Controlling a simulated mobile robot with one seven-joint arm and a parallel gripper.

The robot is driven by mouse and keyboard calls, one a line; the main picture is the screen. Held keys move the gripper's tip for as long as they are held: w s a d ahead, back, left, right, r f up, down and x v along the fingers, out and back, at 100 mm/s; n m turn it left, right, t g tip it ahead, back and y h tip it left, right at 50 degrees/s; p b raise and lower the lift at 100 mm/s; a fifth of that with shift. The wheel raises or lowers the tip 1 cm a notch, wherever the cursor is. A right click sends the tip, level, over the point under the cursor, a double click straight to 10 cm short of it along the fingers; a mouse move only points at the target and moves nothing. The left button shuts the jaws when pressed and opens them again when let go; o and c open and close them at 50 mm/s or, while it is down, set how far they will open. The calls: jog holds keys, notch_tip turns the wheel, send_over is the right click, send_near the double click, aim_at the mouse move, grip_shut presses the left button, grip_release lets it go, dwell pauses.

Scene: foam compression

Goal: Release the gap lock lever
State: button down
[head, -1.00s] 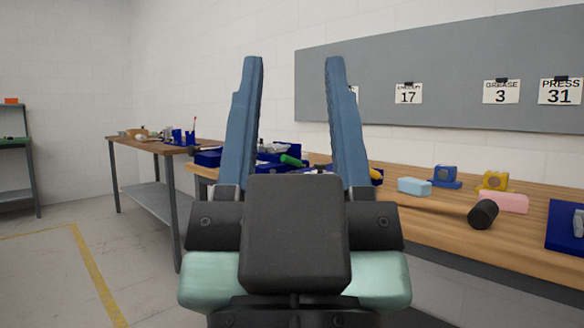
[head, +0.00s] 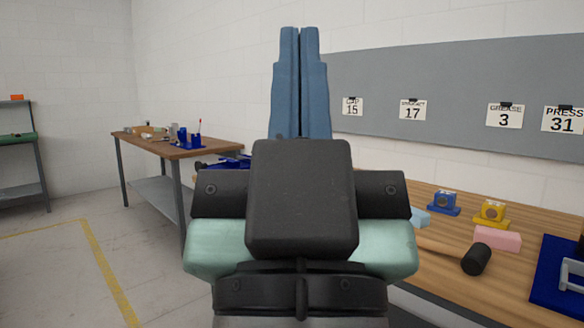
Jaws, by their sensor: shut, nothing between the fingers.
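My gripper (head: 299,34) is in the middle of the head view, its blue fingers pointing up and pressed together with nothing between them. Its dark body and pale green wrist cover part of the workbench. I cannot make out a gap lock lever. At the right edge a dark blue base (head: 553,285) carries a grey metal handle-like part (head: 571,278), cut off by the frame; I cannot tell if it is the lever.
On the wooden workbench (head: 440,207) are a mallet (head: 475,260), a pink block (head: 497,238), a light blue block (head: 421,218), a blue fixture (head: 443,204) and a yellow fixture (head: 490,214). A second table (head: 210,150) stands at the left. A grey board (head: 450,90) has number cards.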

notch_tip(320, 180, up, 23)
jog(key=p, duration=2)
jog(key=shift+r+p, duration=0.2)
jog(key=shift+p, duration=0.2)
